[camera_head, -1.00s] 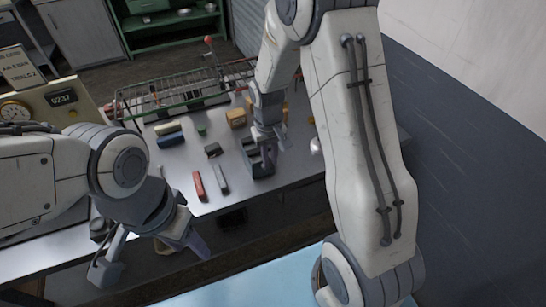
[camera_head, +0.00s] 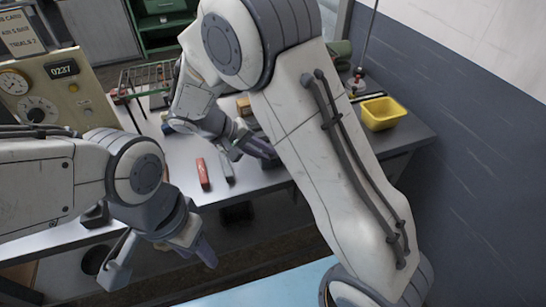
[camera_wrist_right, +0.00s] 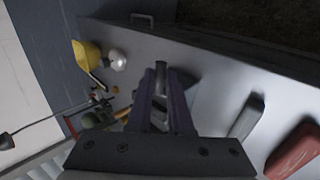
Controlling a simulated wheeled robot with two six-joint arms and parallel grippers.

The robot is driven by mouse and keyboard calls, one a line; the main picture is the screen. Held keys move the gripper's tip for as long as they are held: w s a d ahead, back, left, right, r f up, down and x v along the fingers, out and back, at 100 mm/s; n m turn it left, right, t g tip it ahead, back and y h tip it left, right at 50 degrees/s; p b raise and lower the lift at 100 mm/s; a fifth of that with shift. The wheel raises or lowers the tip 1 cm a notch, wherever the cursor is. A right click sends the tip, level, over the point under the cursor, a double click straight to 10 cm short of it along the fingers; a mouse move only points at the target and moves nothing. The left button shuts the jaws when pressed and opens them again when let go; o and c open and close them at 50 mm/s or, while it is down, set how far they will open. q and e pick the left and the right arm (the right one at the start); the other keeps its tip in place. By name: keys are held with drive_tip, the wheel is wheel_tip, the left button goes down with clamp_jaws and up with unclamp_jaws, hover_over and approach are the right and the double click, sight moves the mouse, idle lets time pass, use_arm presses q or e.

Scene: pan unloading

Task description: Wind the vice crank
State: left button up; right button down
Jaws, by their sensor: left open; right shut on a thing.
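My right gripper (camera_head: 248,143) is low over the workbench, beside the dark vice (camera_head: 265,154), which my arm largely hides. In the right wrist view its two purple fingers (camera_wrist_right: 160,105) are closed on a narrow grey part, which I take to be the vice crank (camera_wrist_right: 161,70). The crank's full shape and angle cannot be made out. My left gripper (camera_head: 160,260) is open and empty in front of the bench, away from the vice.
A red block (camera_head: 203,173) and a grey block (camera_head: 227,167) lie left of the vice. A yellow bin (camera_head: 382,113) stands at the bench's right end. A gauge panel (camera_head: 50,90) stands at the left. A white round thing (camera_wrist_right: 117,61) is near the bin.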

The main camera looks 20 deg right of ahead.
drive_tip(key=f+h+b, duration=0.1)
drive_tip(key=h, duration=0.1)
drive_tip(key=a+f+h+b, duration=0.1)
drive_tip(key=b, duration=0.1)
drive_tip(key=shift+a+f+h, duration=0.2)
drive_tip(key=shift+a+h, duration=0.1)
drive_tip(key=shift+h, duration=0.1)
use_arm(q)
wheel_tip(320, 180, down, 7)
drive_tip(key=b, duration=0.3)
drive_tip(key=shift+f, duration=0.15)
use_arm(e)
drive_tip(key=shift+s+a+f+h, duration=0.15)
drive_tip(key=shift+f+h, duration=0.15)
drive_tip(key=shift+h, duration=0.45)
drive_tip(key=shift+w+a+f+h, duration=0.15)
drive_tip(key=shift+f+h, duration=0.15)
drive_tip(key=shift+h, duration=0.4)
drive_tip(key=shift+s+a+f+h, duration=0.15)
drive_tip(key=shift+f+h, duration=0.15)
drive_tip(key=shift+h, duration=0.45)
drive_tip(key=c, duration=0.8)
unclamp_jaws()
drive_tip(key=shift+c, duration=0.2)
drive_tip(key=shift+a, duration=0.1)
